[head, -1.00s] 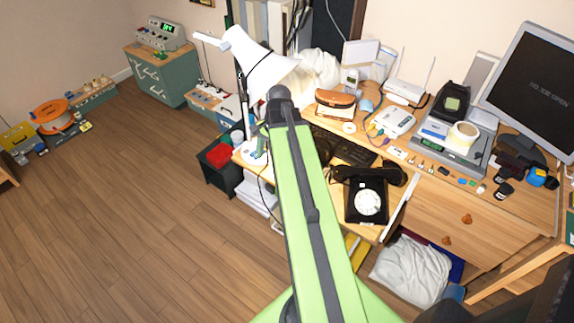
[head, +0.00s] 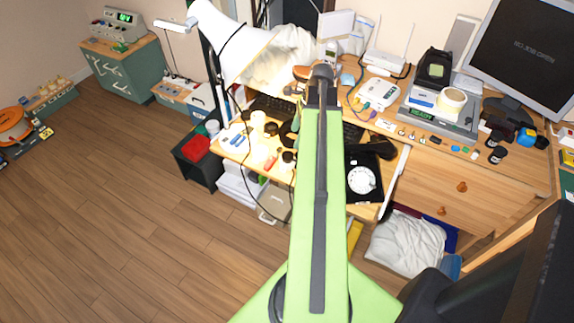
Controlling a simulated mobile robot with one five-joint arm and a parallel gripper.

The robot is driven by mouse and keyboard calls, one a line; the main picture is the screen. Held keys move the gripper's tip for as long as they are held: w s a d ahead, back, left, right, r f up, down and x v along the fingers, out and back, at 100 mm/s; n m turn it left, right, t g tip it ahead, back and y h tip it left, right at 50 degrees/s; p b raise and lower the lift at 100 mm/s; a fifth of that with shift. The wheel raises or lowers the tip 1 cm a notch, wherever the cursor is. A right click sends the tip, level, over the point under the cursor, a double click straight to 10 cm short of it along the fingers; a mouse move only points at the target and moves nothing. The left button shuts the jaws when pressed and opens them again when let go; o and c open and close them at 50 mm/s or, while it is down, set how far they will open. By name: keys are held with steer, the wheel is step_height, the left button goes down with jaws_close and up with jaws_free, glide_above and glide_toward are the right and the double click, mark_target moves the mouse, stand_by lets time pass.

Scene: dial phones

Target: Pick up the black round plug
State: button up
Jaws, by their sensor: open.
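Several small dark round pieces lie on the lamp-lit left part of the desk. One dark round piece (head: 271,129) is near the keyboard, and another dark round piece (head: 289,156) is closer to the front edge. Two black round-topped items, one of them a black item (head: 497,155), stand at the right of the desk. I cannot tell which of these is the black round plug. My green arm reaches up over the desk, its dark end joint above the left part. My gripper is hidden behind the arm, so its jaws do not show.
A black dial phone (head: 362,178) sits right of my arm, partly covered by it. A white lamp (head: 240,45) leans over the left part. A keyboard (head: 270,108), a scale (head: 440,115) and a monitor (head: 520,55) crowd the desk.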

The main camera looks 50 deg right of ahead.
steer(key=b, duration=0.3)
glide_above(288, 155)
steer(key=d, duration=0.2)
steer(key=f, duration=0.3)
steer(key=s+f, duration=0.1)
steer(key=f, duration=0.1)
steer(key=shift+a, duration=0.15)
steer(key=shift+w+r, duration=0.1)
steer(key=b+x, duration=0.5)
steer(key=shift+a, duration=0.25)
steer(key=c, duration=1.3)
steer(key=shift+r+p, duration=0.55)
step_height(288, 155, up, 4)
steer(key=p, duration=0.4)
steer(key=s+d+r+p, duration=0.2)
steer(key=s, duration=0.1)
steer(key=s+d+r+p, duration=0.2)
steer(key=s+d, duration=0.1)
steer(key=s+d+r+p, duration=0.2)
steer(key=s, duration=0.1)
steer(key=shift+s+d, duration=0.15)
steer(key=shift+s, duration=0.05)
